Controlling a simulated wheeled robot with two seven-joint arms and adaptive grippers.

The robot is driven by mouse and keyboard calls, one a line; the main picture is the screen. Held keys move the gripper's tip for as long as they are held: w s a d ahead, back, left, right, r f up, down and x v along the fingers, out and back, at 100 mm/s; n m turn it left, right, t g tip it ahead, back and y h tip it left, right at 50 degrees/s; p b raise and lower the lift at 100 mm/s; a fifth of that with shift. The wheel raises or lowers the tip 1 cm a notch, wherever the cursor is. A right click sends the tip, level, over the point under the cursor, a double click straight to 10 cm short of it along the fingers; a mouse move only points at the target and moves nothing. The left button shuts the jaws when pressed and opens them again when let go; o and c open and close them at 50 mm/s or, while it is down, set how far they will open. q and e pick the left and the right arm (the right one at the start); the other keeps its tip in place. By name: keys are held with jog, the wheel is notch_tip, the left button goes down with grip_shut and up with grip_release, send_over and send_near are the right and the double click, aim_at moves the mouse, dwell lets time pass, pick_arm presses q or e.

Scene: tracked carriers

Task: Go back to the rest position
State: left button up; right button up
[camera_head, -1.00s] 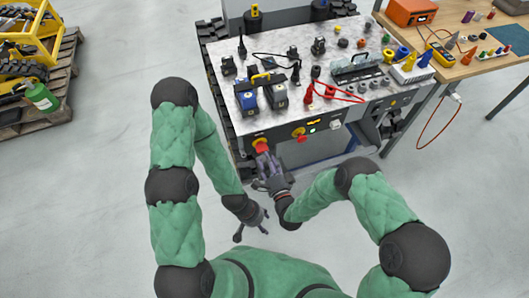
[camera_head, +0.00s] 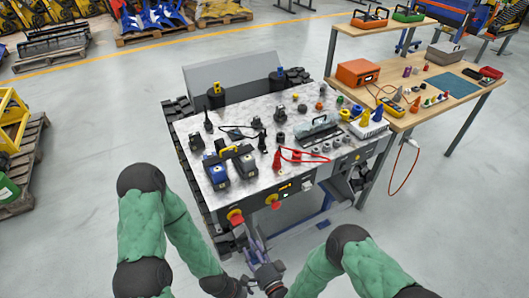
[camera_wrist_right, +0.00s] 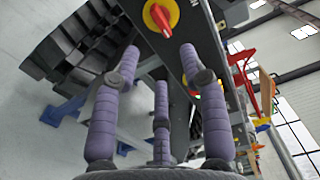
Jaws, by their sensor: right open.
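My right gripper (camera_head: 256,243) is in front of the carrier's near side, below its front panel. In the right wrist view its purple fingers (camera_wrist_right: 160,70) are spread apart with nothing between them. My left gripper (camera_head: 243,285) is at the bottom edge of the head view, close to the right one and mostly cut off, so its fingers are unclear. Both arms are bent in front of my body, with the left forearm reaching down toward the middle.
The tracked carrier (camera_head: 190,128) stands just ahead, its top holding several tools and parts. A wooden workbench (camera_head: 440,80) stands at right.

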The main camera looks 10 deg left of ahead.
jog(key=d+f+n+g+h, duration=0.5)
jog(key=d+f+g, duration=0.2)
jog(key=d+f, duration=0.3)
jog(key=s+d+n+g, duration=0.2)
jog(key=s+d+g, duration=0.1)
jog(key=s, duration=0.4)
jog(key=s+d+f+n+g+h, duration=0.1)
jog(key=s+d+g, duration=0.3)
jog(key=s, duration=0.3)
jog(key=shift+d+n+g, duration=0.3)
jog(key=shift+d+n, duration=0.1)
jog(key=shift+d, duration=0.25)
jog(key=shift+d, duration=0.15)
dwell(1.6)
